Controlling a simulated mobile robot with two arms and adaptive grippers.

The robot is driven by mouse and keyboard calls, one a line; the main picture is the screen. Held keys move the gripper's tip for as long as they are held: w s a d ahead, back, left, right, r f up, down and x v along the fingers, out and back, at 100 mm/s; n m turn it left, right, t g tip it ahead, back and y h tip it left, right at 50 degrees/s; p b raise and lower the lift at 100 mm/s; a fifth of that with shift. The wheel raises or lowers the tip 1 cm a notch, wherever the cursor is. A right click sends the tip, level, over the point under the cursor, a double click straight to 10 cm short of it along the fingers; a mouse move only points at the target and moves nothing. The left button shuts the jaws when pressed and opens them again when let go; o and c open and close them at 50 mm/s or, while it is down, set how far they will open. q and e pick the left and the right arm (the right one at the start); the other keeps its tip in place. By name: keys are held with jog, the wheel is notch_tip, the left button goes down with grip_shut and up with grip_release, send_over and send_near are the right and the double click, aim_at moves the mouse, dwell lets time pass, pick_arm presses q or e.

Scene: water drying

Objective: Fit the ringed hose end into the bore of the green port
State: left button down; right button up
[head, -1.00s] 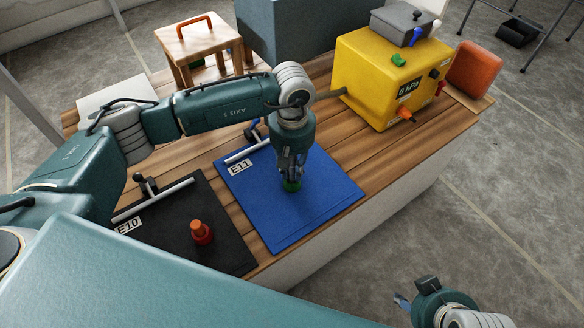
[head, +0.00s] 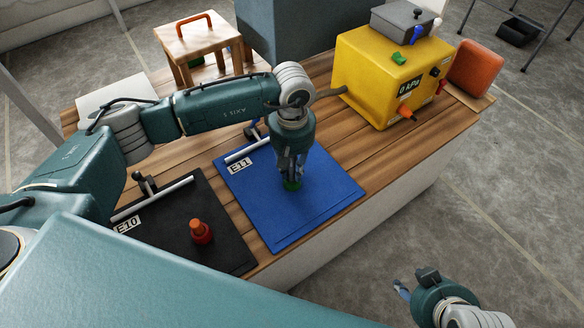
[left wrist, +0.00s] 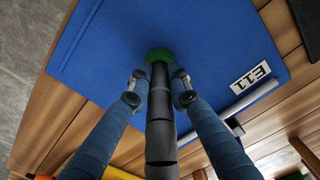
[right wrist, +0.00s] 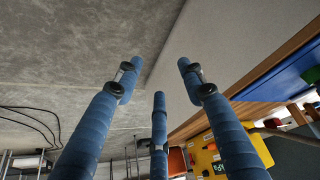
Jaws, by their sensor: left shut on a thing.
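The green port (head: 292,185) is on the blue E11 board (head: 325,200), mostly hidden under my left gripper in the head view. The left wrist view shows its green rim (left wrist: 158,54) at the tip of a dark grey, banded, hose-like piece (left wrist: 160,120). My left gripper (head: 289,172) points down over the port, with its fingers (left wrist: 159,78) closed around this piece. The tip meets or overlaps the green rim; I cannot tell whether it is inside the bore. My right gripper (right wrist: 156,75) has its fingers spread, empty, off the table's front side.
A black E10 board (head: 165,225) with an orange-red port (head: 201,231) lies to the left. A yellow box (head: 385,75) with a gauge and orange outlet stands at the back right. A wooden stool (head: 200,42) stands at the back left. Bare planks lie between the blue board and box.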

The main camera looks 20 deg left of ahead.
jog(key=shift+w, duration=0.2)
pick_arm(q)
jog(key=shift+f, duration=0.1)
pick_arm(e)
jog(key=shift+w+a+r, duration=0.1)
jog(key=shift+w+a, duration=0.05)
jog(key=shift+w, duration=0.15)
pick_arm(q)
jog(key=shift+f+b, duration=0.25)
jog(key=shift+b, duration=0.05)
pick_arm(e)
jog(key=shift+w+a+r+t, duration=0.15)
jog(key=shift+w+t, duration=0.15)
jog(key=shift+w, duration=0.1)
jog(key=shift+w+a+r+t, duration=0.1)
jog(key=shift+w+t, duration=0.2)
jog(key=shift+w, duration=0.05)
pick_arm(q)
jog(key=c, duration=1.5)
grip_release()
jog(key=shift+c, duration=0.2)
notch_tip(320, 180, up, 12)
jog(key=shift+r, duration=0.1)
